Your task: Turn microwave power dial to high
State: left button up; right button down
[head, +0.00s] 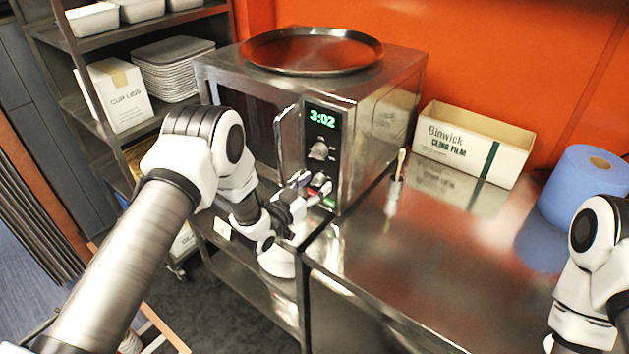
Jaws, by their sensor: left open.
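The steel microwave (382,125) stands on the counter against the orange wall, its door closed. Its black control panel has a green display reading 3:02. A silver dial (319,151) sits below the display; its pointer setting is too small to read. My left gripper (312,184) is open in front of the lower panel, below the dial and apart from it. It partly covers the lower controls, where bits of red and green show. My right arm is at the right edge, but its fingertips are out of view.
A round steel tray (312,50) lies on top of the microwave. A cling film box (474,142), a blue roll (585,188) and a small holder with a brush (395,190) stand on the steel counter (430,265), whose front is clear. The microwave's door handle (279,142) juts out left of the panel.

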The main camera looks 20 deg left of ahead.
pick_arm(q)
jog(key=shift+s+r, duration=0.15)
grip_shut()
jog(key=shift+m+b, duration=0.3)
jog(key=shift+b, duration=0.05)
dwell(0.5)
jog(key=shift+a+m+b, duration=0.1)
jog(key=shift+m+b, duration=11.3)
jog(key=shift+m, duration=0.3)
